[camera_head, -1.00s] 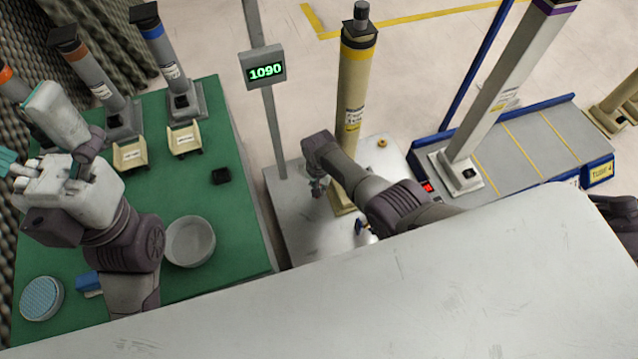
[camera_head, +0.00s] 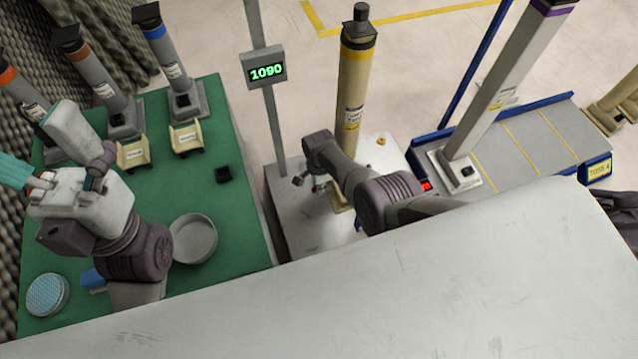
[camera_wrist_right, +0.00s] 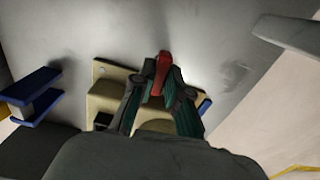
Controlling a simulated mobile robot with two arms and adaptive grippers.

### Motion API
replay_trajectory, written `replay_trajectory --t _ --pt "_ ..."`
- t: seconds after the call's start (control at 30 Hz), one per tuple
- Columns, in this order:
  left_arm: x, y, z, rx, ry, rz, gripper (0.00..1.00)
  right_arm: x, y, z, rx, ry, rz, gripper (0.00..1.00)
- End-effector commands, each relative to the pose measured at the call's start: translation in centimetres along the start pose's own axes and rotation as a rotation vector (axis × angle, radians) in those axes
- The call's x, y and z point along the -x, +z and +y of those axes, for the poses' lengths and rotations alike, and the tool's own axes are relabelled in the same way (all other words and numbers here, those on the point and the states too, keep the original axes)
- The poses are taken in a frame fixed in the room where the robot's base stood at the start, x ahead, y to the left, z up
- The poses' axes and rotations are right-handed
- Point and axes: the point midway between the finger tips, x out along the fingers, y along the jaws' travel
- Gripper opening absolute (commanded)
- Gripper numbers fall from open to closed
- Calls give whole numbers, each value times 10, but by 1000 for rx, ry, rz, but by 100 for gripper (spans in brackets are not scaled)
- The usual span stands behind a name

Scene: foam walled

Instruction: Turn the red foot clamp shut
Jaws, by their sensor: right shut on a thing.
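The red foot clamp (camera_wrist_right: 163,68) shows in the right wrist view as a short red lever on the beige foot plate (camera_wrist_right: 103,73). My right gripper (camera_wrist_right: 156,92) has its teal fingers closed around the red lever. In the head view, the beige column (camera_head: 352,105) with a yellow band stands on the pale platform, and my right arm hides much of its foot.
A display (camera_head: 264,68) reading 1090 stands on a pole behind the platform (camera_head: 300,230). The green table (camera_head: 225,245) holds a round bowl (camera_head: 193,238) and several grey columns. A blue-edged conveyor (camera_head: 540,135) lies to the right. A blue part (camera_wrist_right: 30,85) sits left of the plate.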

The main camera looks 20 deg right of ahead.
Motion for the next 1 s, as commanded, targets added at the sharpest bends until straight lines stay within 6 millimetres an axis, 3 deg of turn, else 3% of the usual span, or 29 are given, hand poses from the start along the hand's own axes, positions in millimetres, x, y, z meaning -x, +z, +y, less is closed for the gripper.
replay_trajectory --t 0.67,0.7,0.83,1.0 --pt "0 0 0 0 7 1 90 0 -1 0 -64 0 1 0" --pt "0 0 0 0 7 1 90 0 -1 0 -64 0 1 18" --pt "0 0 0 -1 7 1 90 0 -1 0 -63 0 1 39" --pt "-1 0 0 -1 4 2 90 0 0 0 -62 0 1 40"
